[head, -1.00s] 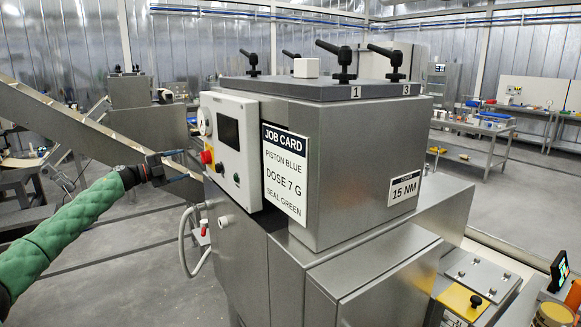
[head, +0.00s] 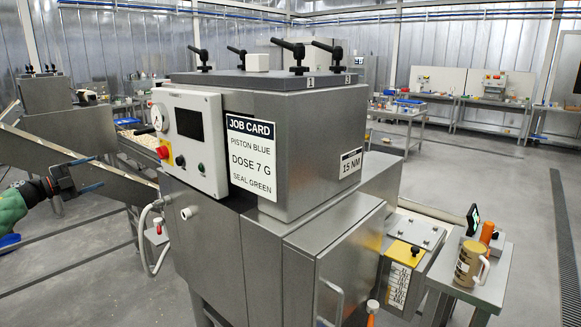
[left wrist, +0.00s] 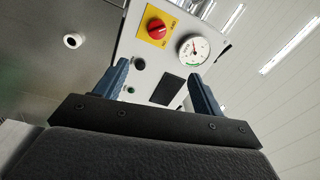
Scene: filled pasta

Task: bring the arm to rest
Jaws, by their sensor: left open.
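My left gripper (head: 88,168) is at the left of the head view, its arm in a green sleeve. It is left of the control panel, apart from it and empty. In the left wrist view its two blue fingers stand apart (left wrist: 163,90), with the control panel (left wrist: 185,45) beyond them. The panel carries a red knob (left wrist: 156,28) on a yellow plate and a round gauge (left wrist: 194,48). In the head view the control panel (head: 210,170) is on the left side of the steel machine (head: 310,140). My right gripper does not show.
A job card (head: 253,158) is on the machine's front. A sloping metal chute (head: 40,155) lies behind my left gripper. Benches (head: 400,115) stand far back. Open floor shows at the right.

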